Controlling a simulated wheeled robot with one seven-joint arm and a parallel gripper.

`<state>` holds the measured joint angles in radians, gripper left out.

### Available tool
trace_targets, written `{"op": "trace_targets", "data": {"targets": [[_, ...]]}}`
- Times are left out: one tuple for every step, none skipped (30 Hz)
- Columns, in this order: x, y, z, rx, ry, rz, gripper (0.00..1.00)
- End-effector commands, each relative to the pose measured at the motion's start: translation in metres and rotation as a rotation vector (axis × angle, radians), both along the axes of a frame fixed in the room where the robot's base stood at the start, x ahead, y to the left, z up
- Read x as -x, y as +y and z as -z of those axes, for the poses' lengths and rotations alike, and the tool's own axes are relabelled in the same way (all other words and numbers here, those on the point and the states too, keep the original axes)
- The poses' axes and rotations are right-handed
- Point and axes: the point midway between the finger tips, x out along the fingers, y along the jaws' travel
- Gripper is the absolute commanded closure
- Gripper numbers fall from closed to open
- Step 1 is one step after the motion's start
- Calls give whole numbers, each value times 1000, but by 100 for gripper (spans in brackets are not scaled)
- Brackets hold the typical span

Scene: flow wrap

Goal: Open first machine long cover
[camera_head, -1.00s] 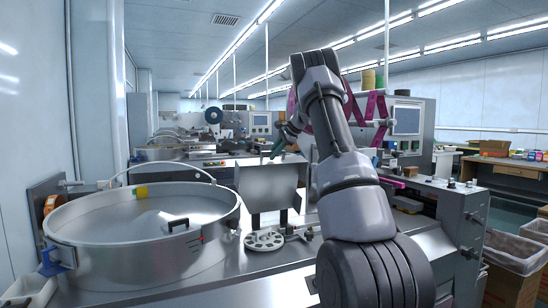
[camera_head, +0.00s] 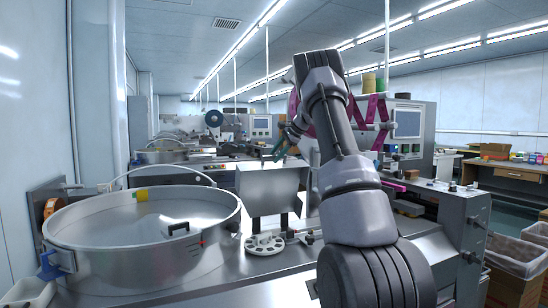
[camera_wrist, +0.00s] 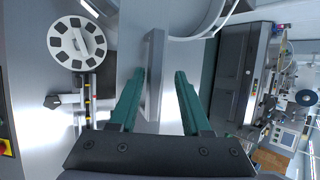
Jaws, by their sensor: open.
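An upright silver metal plate (camera_head: 268,192), which looks like the long cover, stands behind the round dial on the first machine. It stands raised on a support. My gripper (camera_head: 280,150) is just above and behind its top edge in the head view. In the wrist view the plate (camera_wrist: 155,75) appears nearly edge-on, between the two teal fingers of my open gripper (camera_wrist: 161,74). The left finger looks close to the plate, and there is a gap to the right finger. I cannot tell whether either finger touches it.
A large round metal bowl (camera_head: 140,228) with a raised hoop stands left of the plate. A white holed disc (camera_head: 265,244) lies in front of it; it also shows in the wrist view (camera_wrist: 76,43).

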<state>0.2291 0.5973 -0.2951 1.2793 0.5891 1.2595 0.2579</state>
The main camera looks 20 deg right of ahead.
Motion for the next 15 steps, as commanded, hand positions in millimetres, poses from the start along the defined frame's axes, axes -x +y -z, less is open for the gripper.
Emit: {"op": "trace_targets", "data": {"targets": [[6, -5, -11, 0, -6, 3, 52], [10, -8, -17, 1, -8, 4, 52], [14, -11, -23, 2, -8, 3, 52], [18, -14, -28, 1, -8, 4, 52], [22, -16, -33, 2, -10, 4, 52], [26, -19, -39, 3, -10, 3, 52], [29, -21, -43, 2, -9, 2, 52], [32, -23, -48, 3, -10, 3, 52], [36, -26, -53, 2, -11, 4, 52], [38, -28, -56, 2, -11, 4, 52], [41, -30, -59, 2, -11, 4, 52], [43, -31, -62, 3, -11, 3, 52], [44, -32, -64, 3, -11, 3, 52], [46, -33, -66, 2, -11, 3, 52], [47, -33, -68, 2, -11, 3, 52]]}}
